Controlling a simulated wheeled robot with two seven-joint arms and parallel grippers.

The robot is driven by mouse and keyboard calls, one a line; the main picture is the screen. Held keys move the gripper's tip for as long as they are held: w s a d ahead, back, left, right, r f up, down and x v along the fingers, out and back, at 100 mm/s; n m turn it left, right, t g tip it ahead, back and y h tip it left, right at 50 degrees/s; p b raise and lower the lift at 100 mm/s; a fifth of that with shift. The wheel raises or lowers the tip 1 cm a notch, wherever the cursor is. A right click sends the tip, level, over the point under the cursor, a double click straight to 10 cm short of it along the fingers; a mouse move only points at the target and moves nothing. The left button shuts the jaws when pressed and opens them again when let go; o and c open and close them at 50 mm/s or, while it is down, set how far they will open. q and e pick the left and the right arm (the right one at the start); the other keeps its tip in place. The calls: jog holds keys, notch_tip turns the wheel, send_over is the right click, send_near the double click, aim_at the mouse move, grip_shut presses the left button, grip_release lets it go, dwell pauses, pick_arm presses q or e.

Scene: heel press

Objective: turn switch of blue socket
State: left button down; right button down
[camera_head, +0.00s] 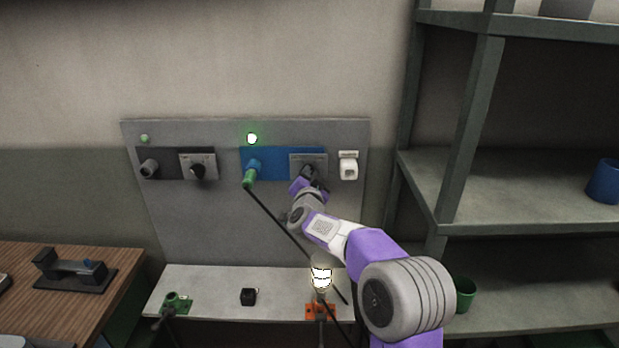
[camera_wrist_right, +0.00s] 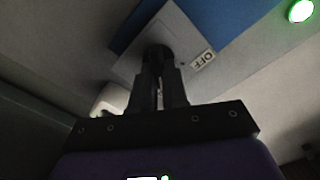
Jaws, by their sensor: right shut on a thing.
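The blue socket panel (camera_head: 283,150) is on the grey upright board, with a green plug (camera_head: 250,176) in its blue socket (camera_head: 254,164). A green light (camera_head: 251,139) glows above it. The grey switch plate (camera_head: 300,157) is at the panel's right end. My right gripper (camera_head: 309,174) is at this plate and hides most of the switch. In the right wrist view, my right gripper (camera_wrist_right: 158,75) is shut on the dark switch knob (camera_wrist_right: 157,52), beside an "OFF" label (camera_wrist_right: 202,62). My left gripper is not in view.
A black socket panel (camera_head: 172,154) with its own switch (camera_head: 198,170) is at the left. A white fixture (camera_head: 348,167) is just right of my gripper. A lit bulb (camera_head: 320,275) stands on the ledge below, with a black cable near my arm. Shelves (camera_head: 500,190) stand at the right.

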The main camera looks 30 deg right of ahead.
jog(key=c, duration=1.1)
grip_release()
jog(key=shift+c, duration=0.2)
jog(key=v, duration=0.7)
jog(key=shift+s+a, duration=0.2)
jog(key=shift+s, duration=0.05)
jog(key=s+a+f+n+g+y, duration=0.1)
jog(key=a+f+n+g+y, duration=0.2)
jog(key=f, duration=0.8)
jog(key=s+a+f+n+g+y, duration=0.1)
jog(key=s+a+f+n+y, duration=0.1)
jog(key=a+f, duration=0.65)
jog(key=s+a+f+n+g+y, duration=0.1)
jog(key=a+f+n+y, duration=0.15)
jog(key=f, duration=1.15)
jog(key=s+a+f+n+g+y, duration=0.1)
jog(key=s+a+f+g+y, duration=0.1)
jog(key=s+f, duration=0.4)
jog(key=s+a+f+n+g+y, duration=0.1)
jog(key=s+a+f+g, duration=0.3)
jog(key=s, duration=0.8)
jog(key=s+a+f+n+g+y, duration=0.1)
jog(key=s+a+f+g+y, duration=0.2)
jog(key=s+a+f, duration=0.3)
jog(key=s+f, duration=0.2)
jog(key=s, duration=0.1)
jog(key=shift+s+a+g, duration=0.2)
jog(key=shift+s+g, duration=0.15)
jog(key=shift+g, duration=0.05)
